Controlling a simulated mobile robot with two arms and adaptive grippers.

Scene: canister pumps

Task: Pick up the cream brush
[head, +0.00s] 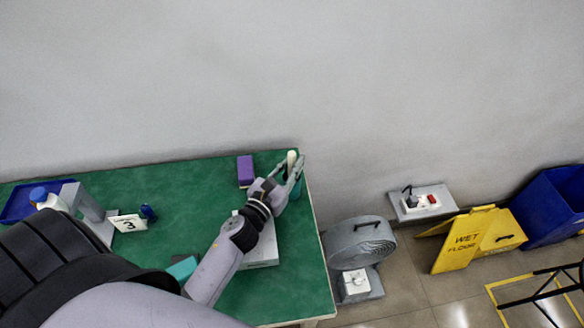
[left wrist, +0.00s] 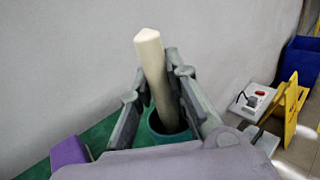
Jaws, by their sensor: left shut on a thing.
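The cream brush (head: 291,157) shows as a pale, upright handle near the right back of the green table (head: 170,258). In the left wrist view the cream brush (left wrist: 151,65) leans slightly, with its lower end inside a teal cup (left wrist: 158,128). My left gripper (head: 293,170) reaches over the table from the left. In the left wrist view its fingers (left wrist: 153,85) stand on both sides of the handle, shut on it. The brush's lower end is hidden in the cup. My right gripper is not in view.
A purple block (head: 245,170) lies left of the gripper. A light box (head: 262,250) sits under my forearm. A wall stands behind.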

